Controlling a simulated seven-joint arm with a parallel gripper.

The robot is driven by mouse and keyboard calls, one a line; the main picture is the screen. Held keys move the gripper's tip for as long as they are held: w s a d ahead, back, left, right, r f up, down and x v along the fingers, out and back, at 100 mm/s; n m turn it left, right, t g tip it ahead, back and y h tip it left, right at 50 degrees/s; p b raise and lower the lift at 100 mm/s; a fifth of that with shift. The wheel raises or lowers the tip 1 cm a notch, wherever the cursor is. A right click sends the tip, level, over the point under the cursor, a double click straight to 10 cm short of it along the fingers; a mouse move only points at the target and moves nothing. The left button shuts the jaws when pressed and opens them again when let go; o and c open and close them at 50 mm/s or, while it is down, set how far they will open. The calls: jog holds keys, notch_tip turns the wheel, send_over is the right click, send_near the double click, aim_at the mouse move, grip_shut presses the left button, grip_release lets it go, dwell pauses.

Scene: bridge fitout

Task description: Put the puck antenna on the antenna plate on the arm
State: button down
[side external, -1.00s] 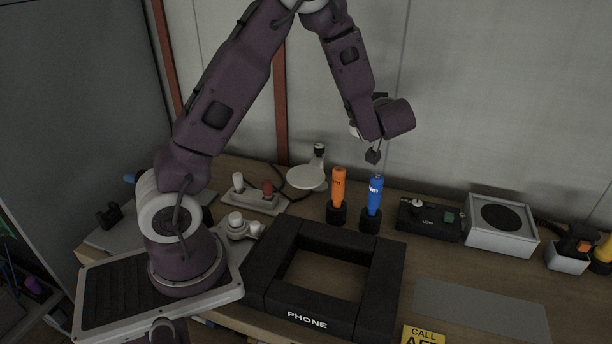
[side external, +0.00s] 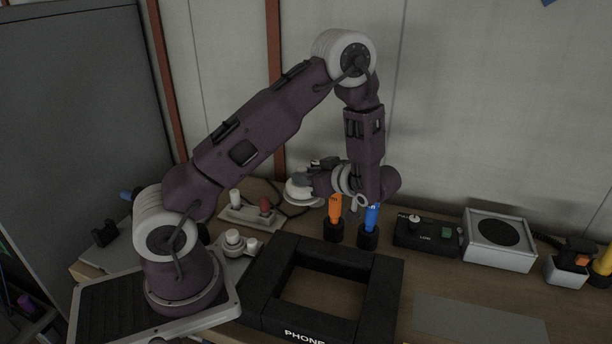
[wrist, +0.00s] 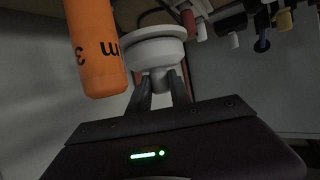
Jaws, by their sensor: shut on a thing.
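The puck antenna (wrist: 158,55) is a white round body with a narrower stem. In the wrist view my gripper (wrist: 160,92) is shut on that stem. A wider white disc (wrist: 150,31), which looks like the antenna plate, lies directly behind the puck; I cannot tell whether they touch. In the side view my gripper (side external: 309,181) reaches left to the white antenna plate (side external: 299,196) near the wall. The puck is hard to separate from the plate there, and the plate's post is largely hidden by my gripper.
An orange marker (side external: 334,212) and a blue marker (side external: 371,217) stand in dark holders close beside my gripper; the orange one also looms in the wrist view (wrist: 97,50). A connector block (side external: 250,215) lies left. The black PHONE frame (side external: 382,285) sits in front.

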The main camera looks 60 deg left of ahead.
jog(key=shift+f, duration=0.1)
jog(key=c, duration=1.2)
grip_release()
